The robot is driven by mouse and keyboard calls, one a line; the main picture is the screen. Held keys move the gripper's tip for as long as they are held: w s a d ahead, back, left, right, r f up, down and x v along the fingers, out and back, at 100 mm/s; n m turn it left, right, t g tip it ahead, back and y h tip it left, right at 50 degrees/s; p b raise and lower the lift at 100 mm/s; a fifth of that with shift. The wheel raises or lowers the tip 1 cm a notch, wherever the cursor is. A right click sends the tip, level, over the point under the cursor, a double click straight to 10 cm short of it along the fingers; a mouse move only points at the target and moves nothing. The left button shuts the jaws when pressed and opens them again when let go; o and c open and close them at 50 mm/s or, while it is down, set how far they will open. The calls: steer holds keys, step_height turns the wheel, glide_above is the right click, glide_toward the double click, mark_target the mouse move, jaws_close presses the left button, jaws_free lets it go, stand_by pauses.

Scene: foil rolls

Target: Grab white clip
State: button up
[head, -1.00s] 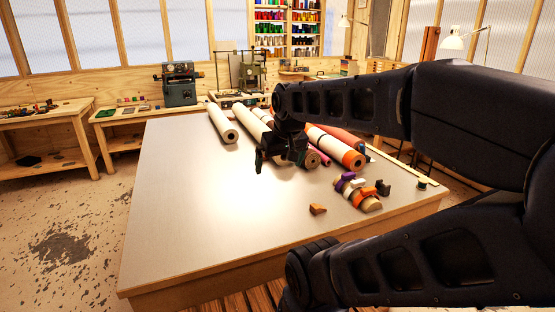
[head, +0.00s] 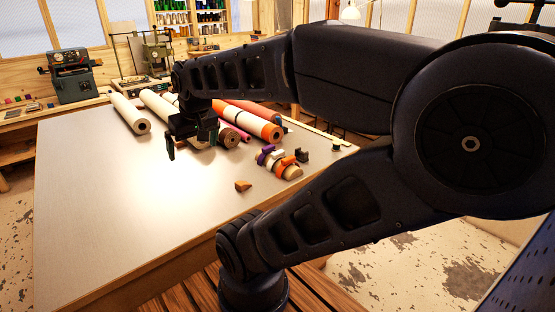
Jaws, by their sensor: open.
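The white clip (head: 273,158) is small and sits in a tight cluster on the right part of the table, between a purple clip (head: 265,150) and an orange clip (head: 287,162). Its lower part is hard to make out. My gripper (head: 190,142) hangs over the table near the ends of the rolls, left of the cluster and apart from it. Its fingers are spread and nothing shows between them.
A black clip (head: 302,155) and a short tan roll (head: 292,173) adjoin the cluster. An orange-brown wedge (head: 243,185) lies alone in front. Long rolls, including a white one (head: 129,113), lie behind. The table's left and front (head: 100,210) are clear.

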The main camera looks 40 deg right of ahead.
stand_by(0.4)
steer(key=c, duration=1)
steer(key=shift+c, duration=0.2)
steer(key=w+d+m+g, duration=0.1)
steer(key=w+d+m, duration=0.4)
steer(key=w+d, duration=0.2)
steer(key=m+g, duration=0.4)
steer(key=m, duration=0.9)
glide_above(278, 152)
step_height(278, 152, down, 11)
steer(key=shift+f, duration=4.95)
